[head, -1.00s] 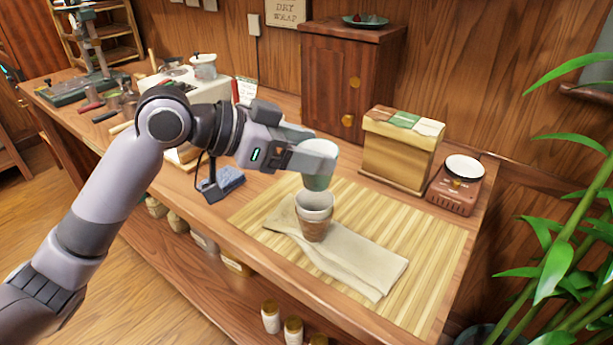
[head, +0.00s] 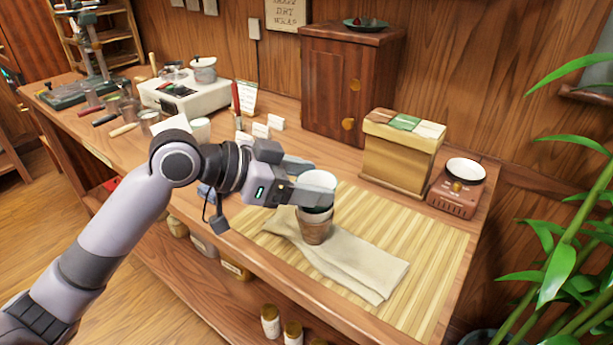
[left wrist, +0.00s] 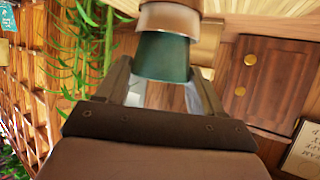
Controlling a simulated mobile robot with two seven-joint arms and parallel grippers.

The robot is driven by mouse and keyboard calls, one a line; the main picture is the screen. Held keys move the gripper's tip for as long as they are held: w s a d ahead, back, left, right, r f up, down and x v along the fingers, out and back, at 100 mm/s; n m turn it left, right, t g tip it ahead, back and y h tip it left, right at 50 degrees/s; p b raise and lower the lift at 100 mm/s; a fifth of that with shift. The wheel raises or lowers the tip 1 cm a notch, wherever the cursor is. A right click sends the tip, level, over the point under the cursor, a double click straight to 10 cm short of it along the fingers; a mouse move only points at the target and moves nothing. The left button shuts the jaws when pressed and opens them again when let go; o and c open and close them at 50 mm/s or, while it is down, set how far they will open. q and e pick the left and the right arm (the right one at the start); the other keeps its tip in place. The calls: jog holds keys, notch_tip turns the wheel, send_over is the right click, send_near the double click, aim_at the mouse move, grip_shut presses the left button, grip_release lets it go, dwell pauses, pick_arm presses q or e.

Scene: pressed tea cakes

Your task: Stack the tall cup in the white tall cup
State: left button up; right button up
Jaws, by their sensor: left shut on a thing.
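My left gripper (head: 318,190) is shut on a tall cup (head: 319,179) with a pale inside and a green outside. The held cup is roughly upright, and its green wall (left wrist: 163,58) shows between the fingers in the left wrist view. Directly below it, a second cup (head: 314,231) with a brown body and pale rim stands on the folded cloth. The held cup's lower end meets this cup's rim (left wrist: 168,20) and looks to be inside it; how deep is hidden. My right gripper is not in view.
The beige cloth (head: 365,268) lies on a bamboo mat (head: 430,240). A box (head: 400,155) and a small scale (head: 458,190) stand behind and to the right. A wooden cabinet (head: 340,85) is at the back. The mat's right part is clear.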

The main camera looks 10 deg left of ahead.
pick_arm(q)
jog(key=shift+f, duration=0.15)
jog(key=o, duration=1.1)
jog(key=shift+r, duration=0.35)
jog(key=v, duration=1.2)
jog(key=shift+r, duration=0.25)
